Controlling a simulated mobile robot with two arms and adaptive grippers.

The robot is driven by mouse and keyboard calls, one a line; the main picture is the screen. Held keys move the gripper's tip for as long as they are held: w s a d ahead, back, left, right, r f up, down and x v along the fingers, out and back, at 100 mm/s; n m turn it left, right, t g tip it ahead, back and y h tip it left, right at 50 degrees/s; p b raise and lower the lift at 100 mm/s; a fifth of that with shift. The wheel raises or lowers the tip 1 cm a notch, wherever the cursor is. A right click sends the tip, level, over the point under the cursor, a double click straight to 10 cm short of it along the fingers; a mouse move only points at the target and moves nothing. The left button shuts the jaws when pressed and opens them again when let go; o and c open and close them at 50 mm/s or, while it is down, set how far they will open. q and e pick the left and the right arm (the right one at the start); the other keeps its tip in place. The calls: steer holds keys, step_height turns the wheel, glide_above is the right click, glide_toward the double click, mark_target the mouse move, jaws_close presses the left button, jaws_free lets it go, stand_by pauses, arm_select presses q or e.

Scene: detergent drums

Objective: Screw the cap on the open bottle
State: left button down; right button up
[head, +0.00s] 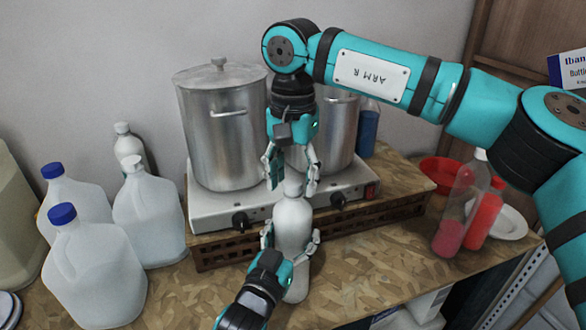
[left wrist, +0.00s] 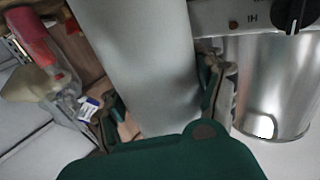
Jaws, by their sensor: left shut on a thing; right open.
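A white bottle (head: 293,225) stands upright on the counter in front of the hot plate, in the middle of the head view. My left gripper (head: 291,243) is shut around its body from the front. In the left wrist view the bottle (left wrist: 145,60) is a large pale cylinder between the fingers. My right gripper (head: 292,184) points down from above, its open fingers on either side of the bottle's white top. I cannot tell whether a separate cap sits on the neck there. No loose cap can be made out.
Two steel pots (head: 222,125) stand on the hot plate (head: 225,203) close behind the bottle. Jugs with blue caps (head: 62,214) and a jug with a white cap (head: 148,215) crowd the left. Red-filled bottles (head: 452,225) and a white plate (head: 510,222) stand at the right.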

steer(key=shift+c, duration=0.3)
jaws_close()
steer(key=m, duration=1.8)
steer(key=shift+m, duration=0.3)
steer(key=m, duration=0.4)
steer(key=shift+m, duration=0.4)
steer(key=m, duration=0.4)
steer(key=shift+m, duration=0.3)
steer(key=shift+o, duration=0.9)
jaws_free()
